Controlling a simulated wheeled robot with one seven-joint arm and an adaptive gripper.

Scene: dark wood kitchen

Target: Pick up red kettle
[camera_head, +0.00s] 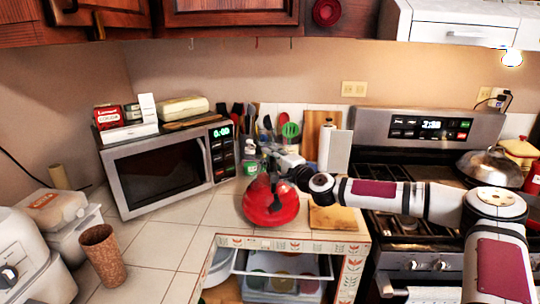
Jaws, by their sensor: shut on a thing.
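The red kettle (270,208) is at the counter corner, left of the stove. It looks upright, with its dark handle partly hidden by my gripper. My arm reaches in from the right, and my gripper (274,180) is shut on the kettle at its top. I cannot tell whether the kettle's base touches the counter.
A microwave (160,172) stands left, with boxes on top. A wooden board (334,217) lies right of the kettle. Bottles and utensils stand behind it. The stove (425,150) is at right. A brown cup (104,256) stands front left. An open drawer (283,263) is below.

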